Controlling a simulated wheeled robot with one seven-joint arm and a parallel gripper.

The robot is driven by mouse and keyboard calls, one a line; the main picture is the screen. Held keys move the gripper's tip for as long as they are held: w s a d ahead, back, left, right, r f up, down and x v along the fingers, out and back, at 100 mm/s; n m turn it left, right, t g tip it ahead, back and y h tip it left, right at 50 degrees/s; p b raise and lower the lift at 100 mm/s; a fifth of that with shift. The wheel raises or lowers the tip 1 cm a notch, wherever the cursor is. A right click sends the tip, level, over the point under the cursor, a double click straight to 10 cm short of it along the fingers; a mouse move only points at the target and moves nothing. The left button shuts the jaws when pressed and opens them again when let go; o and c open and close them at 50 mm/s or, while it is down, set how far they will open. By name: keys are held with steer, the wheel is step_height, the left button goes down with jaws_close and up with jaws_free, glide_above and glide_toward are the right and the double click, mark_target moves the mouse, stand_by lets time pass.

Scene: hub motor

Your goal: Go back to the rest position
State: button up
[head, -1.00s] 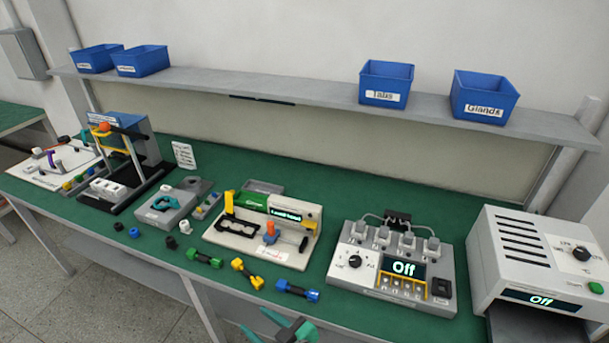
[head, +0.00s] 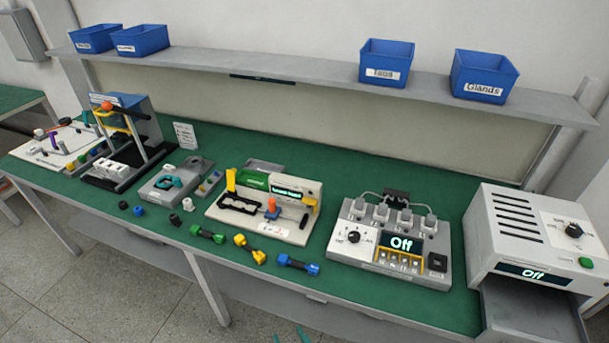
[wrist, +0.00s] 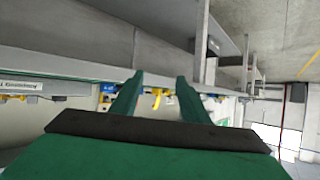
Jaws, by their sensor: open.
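My gripper (wrist: 158,92) shows in the wrist view with its two green fingers apart. Nothing is held between them. A small yellow thing shows beyond the fingers, well away from them. In the head view only the tips of my gripper (head: 289,337) show at the bottom edge, in front of the bench and below its front edge. The rest of my arm is out of that view.
The green bench (head: 400,300) carries a control box (head: 385,240), a grey oven-like unit (head: 530,235), a fixture (head: 262,212) and several loose coloured parts near its front edge. Blue bins (head: 385,62) stand on the shelf. The floor (head: 110,290) before the bench is clear.

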steer(key=s+d+m+t+h, duration=0.25)
steer(key=s+d+h, duration=0.2)
steer(key=s, duration=0.65)
steer(key=s+a+r+m+t, duration=0.1)
steer(key=s+r, duration=0.5)
steer(key=s, duration=0.5)
steer(key=shift+r, duration=0.35)
steer(key=shift+w+m+h, duration=0.1)
steer(key=shift+m+h, duration=0.15)
steer(key=shift+c, duration=1.2)
